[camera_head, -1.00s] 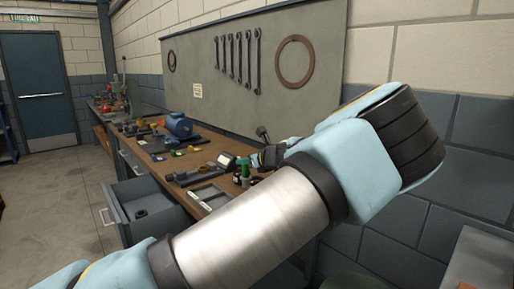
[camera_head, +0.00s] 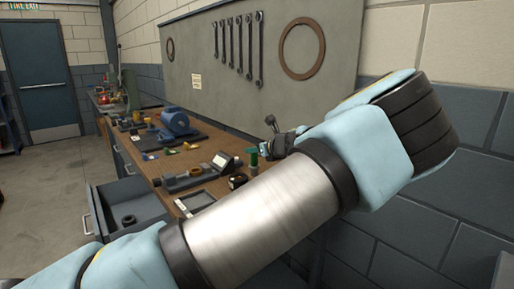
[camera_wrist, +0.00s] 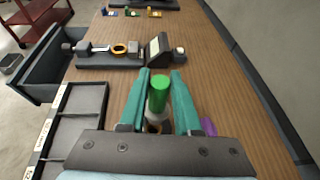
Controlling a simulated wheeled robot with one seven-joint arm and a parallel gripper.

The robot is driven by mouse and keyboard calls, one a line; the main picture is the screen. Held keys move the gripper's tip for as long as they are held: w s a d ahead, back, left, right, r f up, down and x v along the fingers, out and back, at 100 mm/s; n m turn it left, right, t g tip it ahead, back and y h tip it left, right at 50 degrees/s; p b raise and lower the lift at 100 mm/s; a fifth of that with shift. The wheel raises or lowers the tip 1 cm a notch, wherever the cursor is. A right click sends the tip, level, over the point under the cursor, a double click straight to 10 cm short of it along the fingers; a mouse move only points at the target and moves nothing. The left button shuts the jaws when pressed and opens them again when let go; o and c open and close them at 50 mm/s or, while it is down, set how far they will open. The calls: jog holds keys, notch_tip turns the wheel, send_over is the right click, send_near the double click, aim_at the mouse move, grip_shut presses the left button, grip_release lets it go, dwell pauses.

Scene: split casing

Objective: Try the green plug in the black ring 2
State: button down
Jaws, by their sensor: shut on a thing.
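In the wrist view, my gripper (camera_wrist: 160,78) has its two teal fingers on either side of the green plug (camera_wrist: 159,90), shut on it. The plug has a bright green top and a paler lower part. Its lower end is partly hidden by the gripper body, and a small brownish round thing shows just below it. In the head view, a green piece (camera_head: 254,159) shows beside my forearm, and the fingers are hard to make out. A dark ring (camera_head: 128,219) lies in the open drawer. I cannot tell which ring is black ring 2.
A fixture with a yellow ring (camera_wrist: 119,49) and a slanted display (camera_wrist: 160,46) stands ahead on the bench. A compartment tray (camera_wrist: 75,112) lies left, near the open drawer (camera_wrist: 45,80). A purple piece (camera_wrist: 208,126) lies right of the gripper. Bench to the right is clear.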

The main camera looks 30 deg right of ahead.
jog(key=shift+f+b, duration=1.8)
jog(key=shift+f, duration=0.5)
jog(key=shift+f, duration=0.5)
jog(key=shift+r, duration=0.15)
dwell(0.7)
jog(key=shift+r+p, duration=0.85)
jog(key=shift+r, duration=0.1)
jog(key=shift+r, duration=0.1)
jog(key=shift+r+p, duration=1.65)
jog(key=shift+r, duration=0.3)
jog(key=shift+f, duration=0.1)
